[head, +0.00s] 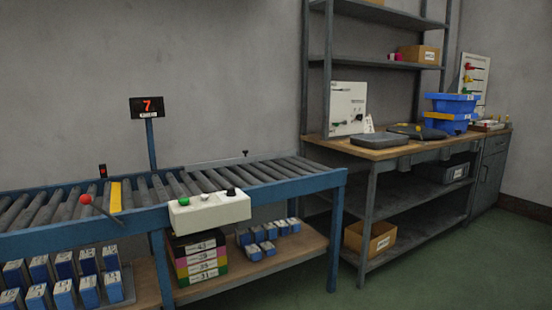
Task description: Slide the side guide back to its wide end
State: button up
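A roller conveyor (275,172) with blue side rails runs along the wall on the left. A thin dark bar (215,161) with a small black knob (245,153) lies along its far edge; it looks like the side guide, but I cannot tell for sure. Its slide and end marks are too small to make out. A red ball knob (86,199) on a thin rod stands at the near left edge of the conveyor. My gripper is not in view.
A display reading 7 (146,107) stands behind. A workbench (375,150) stands right. Green floor (310,285) is clear in front.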

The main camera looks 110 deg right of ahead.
aim_at(233, 161)
jog(key=z, duration=3.45)
jog(key=k, duration=0.6)
jog(key=z, duration=0.6)
jog(key=i, duration=0.8)
jog(key=z, duration=0.65)
jog(key=i, duration=1.25)
jog(key=u, duration=0.75)
jog(key=i, duration=0.85)
jog(key=u, duration=0.9)
